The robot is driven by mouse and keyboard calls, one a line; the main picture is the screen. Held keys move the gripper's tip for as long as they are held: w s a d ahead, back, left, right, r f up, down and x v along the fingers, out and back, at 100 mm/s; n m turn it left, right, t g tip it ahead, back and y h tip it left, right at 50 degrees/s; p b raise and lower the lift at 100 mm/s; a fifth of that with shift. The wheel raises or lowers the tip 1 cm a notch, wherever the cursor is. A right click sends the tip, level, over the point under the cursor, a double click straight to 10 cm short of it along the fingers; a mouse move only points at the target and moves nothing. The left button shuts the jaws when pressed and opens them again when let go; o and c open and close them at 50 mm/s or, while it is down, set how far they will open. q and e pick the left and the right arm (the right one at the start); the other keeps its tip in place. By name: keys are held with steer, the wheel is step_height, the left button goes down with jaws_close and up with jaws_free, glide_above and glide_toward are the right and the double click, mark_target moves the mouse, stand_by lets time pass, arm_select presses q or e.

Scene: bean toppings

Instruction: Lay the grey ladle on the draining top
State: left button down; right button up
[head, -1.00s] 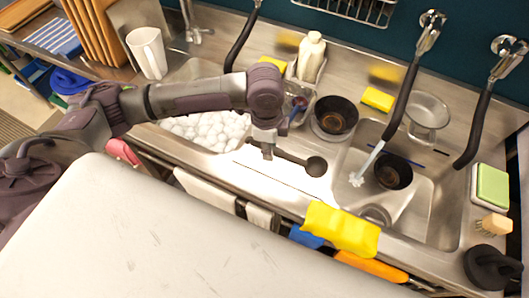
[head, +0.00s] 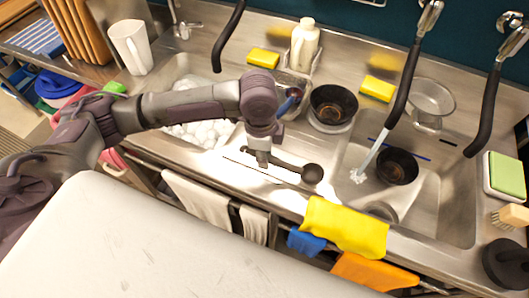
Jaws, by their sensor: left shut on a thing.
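My left gripper (head: 261,161) is shut on the handle of the grey ladle, over the middle of the counter. The dark grey ladle (head: 312,174) lies across the view, with its round bowl to the right of the gripper. The bright metal draining top (head: 288,197) is directly below it, between the two basins. I cannot tell whether the ladle touches the metal. The fingers hide part of the handle. My right gripper is out of view.
A basin of white foam (head: 205,133) is to the left. A dark pan (head: 333,104) stands behind the ladle. The right sink (head: 445,195) holds a dark bowl (head: 397,166) under running water. A yellow cloth (head: 345,227) hangs over the front edge.

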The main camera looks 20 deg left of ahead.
arm_select(q)
steer(key=shift+f, duration=0.6)
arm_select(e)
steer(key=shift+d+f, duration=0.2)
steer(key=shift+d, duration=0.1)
arm_select(q)
steer(key=c, duration=0.9)
jaws_free()
steer(key=r, duration=1.2)
steer(key=shift+s+a, duration=0.1)
steer(key=shift+a, duration=0.25)
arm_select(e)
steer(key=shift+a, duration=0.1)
